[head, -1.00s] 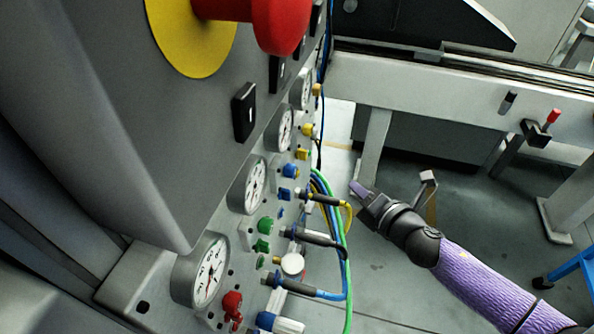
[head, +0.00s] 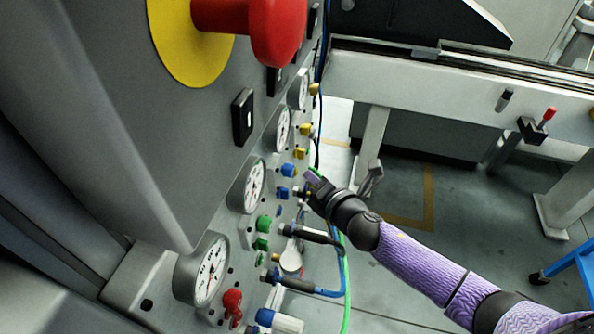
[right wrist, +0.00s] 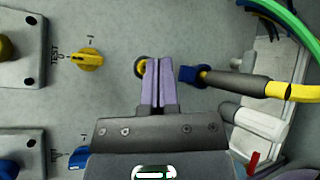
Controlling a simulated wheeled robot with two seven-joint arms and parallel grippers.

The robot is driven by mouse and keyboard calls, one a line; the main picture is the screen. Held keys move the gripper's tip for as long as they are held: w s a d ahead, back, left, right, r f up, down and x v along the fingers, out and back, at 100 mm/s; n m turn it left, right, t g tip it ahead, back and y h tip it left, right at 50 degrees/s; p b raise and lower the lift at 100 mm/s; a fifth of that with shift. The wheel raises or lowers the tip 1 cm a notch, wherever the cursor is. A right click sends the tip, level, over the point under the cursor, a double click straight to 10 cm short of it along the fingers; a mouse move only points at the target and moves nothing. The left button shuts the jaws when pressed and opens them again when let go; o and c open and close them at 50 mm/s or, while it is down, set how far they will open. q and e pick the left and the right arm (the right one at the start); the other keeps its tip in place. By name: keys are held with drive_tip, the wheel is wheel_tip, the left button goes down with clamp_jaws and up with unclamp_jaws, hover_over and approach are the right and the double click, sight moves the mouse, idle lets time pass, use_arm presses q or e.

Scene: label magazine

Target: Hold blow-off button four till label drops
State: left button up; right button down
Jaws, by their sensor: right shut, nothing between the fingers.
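My right gripper (head: 311,180) reaches in from the right to the grey valve panel, beside the blue and yellow fittings. In the right wrist view its two purple fingers (right wrist: 158,66) are shut together with nothing between them. Their tips lie over a small round yellow-rimmed button (right wrist: 140,68), which they partly hide. I cannot tell whether they touch or press it, and no number is readable on it. No label can be made out. My left gripper is not in view.
A blue-collared plug (right wrist: 188,74) with a dark cable sits just right of the fingers. A yellow knob (right wrist: 90,60) marked TEST is to their left. Several gauges, one a large gauge (head: 207,269), line the panel. A red button (head: 276,30) juts out above. Hoses (head: 330,292) hang close below.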

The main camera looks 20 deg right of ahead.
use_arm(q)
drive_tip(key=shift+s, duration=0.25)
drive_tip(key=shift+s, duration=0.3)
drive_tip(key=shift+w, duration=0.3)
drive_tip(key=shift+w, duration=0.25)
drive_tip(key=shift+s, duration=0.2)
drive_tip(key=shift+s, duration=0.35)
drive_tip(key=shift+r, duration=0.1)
use_arm(e)
drive_tip(key=shift+a, duration=0.1)
